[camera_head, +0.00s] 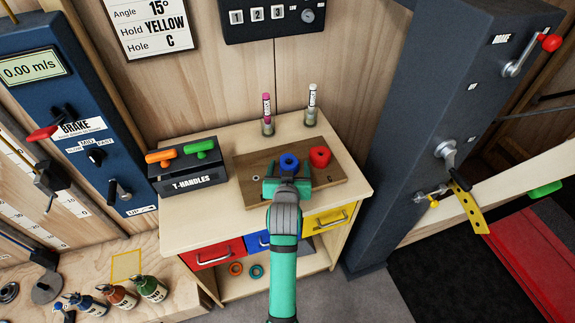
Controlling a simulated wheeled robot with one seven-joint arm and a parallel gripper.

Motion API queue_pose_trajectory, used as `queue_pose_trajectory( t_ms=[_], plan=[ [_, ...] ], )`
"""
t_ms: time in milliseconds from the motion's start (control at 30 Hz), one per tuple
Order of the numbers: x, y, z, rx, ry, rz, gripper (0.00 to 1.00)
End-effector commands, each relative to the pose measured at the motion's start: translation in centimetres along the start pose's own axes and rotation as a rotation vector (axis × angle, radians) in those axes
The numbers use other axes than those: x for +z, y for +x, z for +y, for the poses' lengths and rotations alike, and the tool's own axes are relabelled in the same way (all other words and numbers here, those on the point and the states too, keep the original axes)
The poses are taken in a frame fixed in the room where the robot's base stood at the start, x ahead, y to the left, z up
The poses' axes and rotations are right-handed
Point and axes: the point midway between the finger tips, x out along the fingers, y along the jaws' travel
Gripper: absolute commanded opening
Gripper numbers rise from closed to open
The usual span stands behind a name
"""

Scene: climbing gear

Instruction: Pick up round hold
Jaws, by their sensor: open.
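Two small rounded holds stand on a brown wooden board (246,168) on top of the cabinet: a blue hold (289,162) and a red hold (320,156), each with a dark hole in its top. I cannot tell for sure which one is the round hold. My green gripper (287,173) is open, at the near side of the blue hold, with one finger to the left and one to the right. The red hold is just right of the right finger. The gripper hides the lower part of the blue hold; contact cannot be told.
A T-handles box (190,180) with orange and green handles stands left of the board. Two small bottles, one pink-topped (267,114) and one white-topped (311,105), stand behind it. A dark grey column (415,130) rises close on the right. Coloured drawers (214,252) are below.

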Motion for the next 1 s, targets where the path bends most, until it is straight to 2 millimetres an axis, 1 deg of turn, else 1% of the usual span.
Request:
queue_pose_trajectory(
  t_ms=[200,233,267,300,367,400,433,767,867,1000],
  plan=[
    [0.0,0.1,0.2,0.003,0.001,0.0,0.73],
    [0.0,0.1,0.4,0.005,0.002,0.0,0.71],
    [0.0,0.1,0.5,0.007,0.003,0.0,0.64],
    [0.0,0.1,0.7,0.01,0.004,0.0,0.54],
    [0.0,0.1,0.9,0.012,0.005,0.0,0.4],
    [0.0,0.1,1.0,0.013,0.005,0.0,0.3],
    [0.0,0.1,1.0,0.013,0.006,0.0,0.24],
    [-0.1,0.1,0.1,0.001,0.001,0.001,0.24],
    [-0.5,-0.1,-0.1,-0.001,0.0,0.002,0.24],
    [-1.4,-0.4,-0.1,-0.001,0.001,0.003,0.24]
  ],
)
